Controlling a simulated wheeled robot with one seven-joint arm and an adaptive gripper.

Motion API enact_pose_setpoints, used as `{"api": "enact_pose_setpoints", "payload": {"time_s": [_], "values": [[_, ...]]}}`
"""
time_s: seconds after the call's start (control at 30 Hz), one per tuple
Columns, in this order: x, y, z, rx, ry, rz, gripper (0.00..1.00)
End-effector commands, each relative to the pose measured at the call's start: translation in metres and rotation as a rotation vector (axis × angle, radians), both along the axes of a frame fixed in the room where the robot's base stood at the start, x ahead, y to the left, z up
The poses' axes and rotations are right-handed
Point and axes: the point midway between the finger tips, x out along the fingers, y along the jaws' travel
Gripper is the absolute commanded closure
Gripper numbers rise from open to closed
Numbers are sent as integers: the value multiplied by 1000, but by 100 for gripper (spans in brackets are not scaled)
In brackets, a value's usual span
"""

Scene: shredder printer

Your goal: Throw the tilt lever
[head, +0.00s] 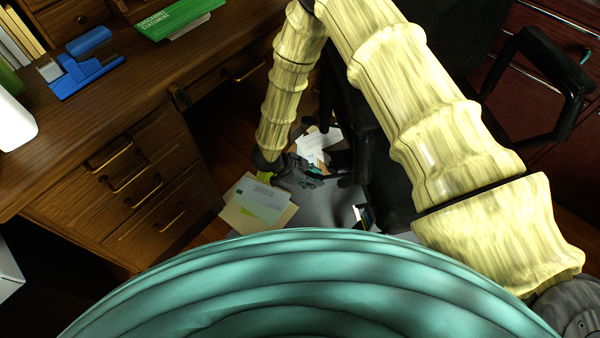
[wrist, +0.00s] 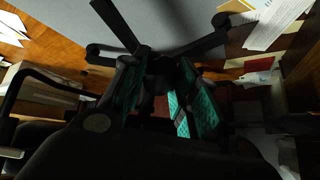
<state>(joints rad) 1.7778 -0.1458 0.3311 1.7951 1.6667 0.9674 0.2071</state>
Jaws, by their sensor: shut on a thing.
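A black office chair (head: 388,160) stands on the grey floor mat, mostly behind my arm in the head view. My gripper (head: 300,170) is low beside the chair, near its underside. In the wrist view my gripper (wrist: 158,98) has its teal-padded fingers close to the chair's dark central column and spoked base (wrist: 200,44). The fingers are shut on a thin dark part, which I take to be the tilt lever. The lever's outline is lost in shadow between the fingers, and its angle cannot be told.
Papers and a tan folder (head: 248,211) lie on the floor near my gripper. The wooden desk (head: 128,190) with drawers stands to the left. The chair's armrest (head: 566,105) sticks out on the right. Loose papers (wrist: 277,20) show in the wrist view.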

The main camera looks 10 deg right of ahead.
Motion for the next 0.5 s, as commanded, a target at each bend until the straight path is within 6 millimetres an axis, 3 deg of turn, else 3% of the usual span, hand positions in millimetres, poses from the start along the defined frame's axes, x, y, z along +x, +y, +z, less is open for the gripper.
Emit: {"api": "enact_pose_setpoints", "payload": {"time_s": [0.33, 0.37, 0.47, 0.5], "values": [[-3, -4, -5, -4, 3, -7, 100], [-3, -4, -5, -4, 4, -7, 69], [-2, -4, -5, -4, 3, -7, 51], [-2, -4, -5, -4, 3, -7, 49]]}}
